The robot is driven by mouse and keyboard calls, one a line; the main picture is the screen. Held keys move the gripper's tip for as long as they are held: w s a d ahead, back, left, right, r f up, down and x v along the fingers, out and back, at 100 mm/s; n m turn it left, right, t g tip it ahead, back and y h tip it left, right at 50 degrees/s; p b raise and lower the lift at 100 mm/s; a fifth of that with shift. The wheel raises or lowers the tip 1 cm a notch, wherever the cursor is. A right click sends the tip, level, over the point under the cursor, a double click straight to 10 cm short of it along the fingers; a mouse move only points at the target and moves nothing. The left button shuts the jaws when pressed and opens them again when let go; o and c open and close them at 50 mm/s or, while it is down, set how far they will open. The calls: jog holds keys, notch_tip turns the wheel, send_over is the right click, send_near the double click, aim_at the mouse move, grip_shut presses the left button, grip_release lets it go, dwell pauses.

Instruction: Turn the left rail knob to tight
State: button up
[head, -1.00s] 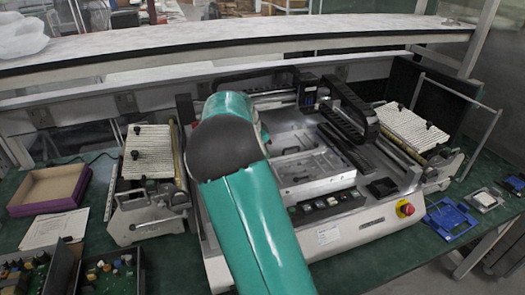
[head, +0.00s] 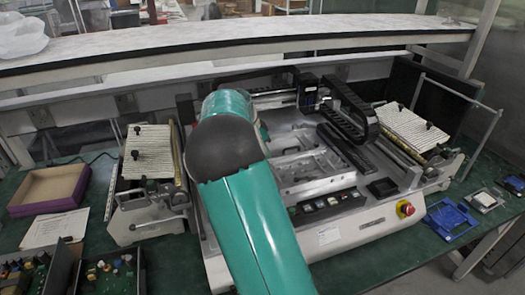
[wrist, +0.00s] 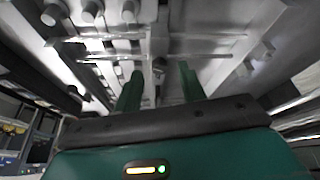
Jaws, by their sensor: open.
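My gripper (wrist: 160,82) shows in the wrist view as two dark green fingers standing apart, with nothing clearly held between them. A small grey knob-like part (wrist: 159,66) lies in line with the gap between the fingertips; I cannot tell whether it is the left rail knob or whether the fingers reach around it. Metal rails and bars cross the wrist view beyond the fingers. In the head view my teal arm hides my gripper and the left part of the machine (head: 345,232). I cannot make out the left rail knob there.
Several round grey parts (wrist: 92,11) line the upper left of the wrist view. A fixture with black knobs (head: 150,165) stands left of the machine, and a second board (head: 412,128) lies at right. A red emergency button (head: 405,209) is at the front right.

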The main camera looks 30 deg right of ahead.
jog(key=v, duration=1.2)
jog(key=shift+a+r, duration=0.15)
jog(key=shift+r, duration=0.25)
jog(key=s+a+n+t+y, duration=0.1)
jog(key=s+a+n+t, duration=0.1)
jog(key=s+a+n, duration=0.4)
jog(key=s+a+f+n+t+y, duration=0.1)
jog(key=s+a+n, duration=0.5)
jog(key=s, duration=0.8)
jog(key=s+a+n+t+y, duration=0.2)
jog(key=s+a+n, duration=0.4)
jog(key=s+a, duration=0.4)
jog(key=shift+s+a+f+t+y, duration=0.25)
jog(key=shift+s+f+t+y, duration=0.05)
jog(key=shift+s, duration=0.15)
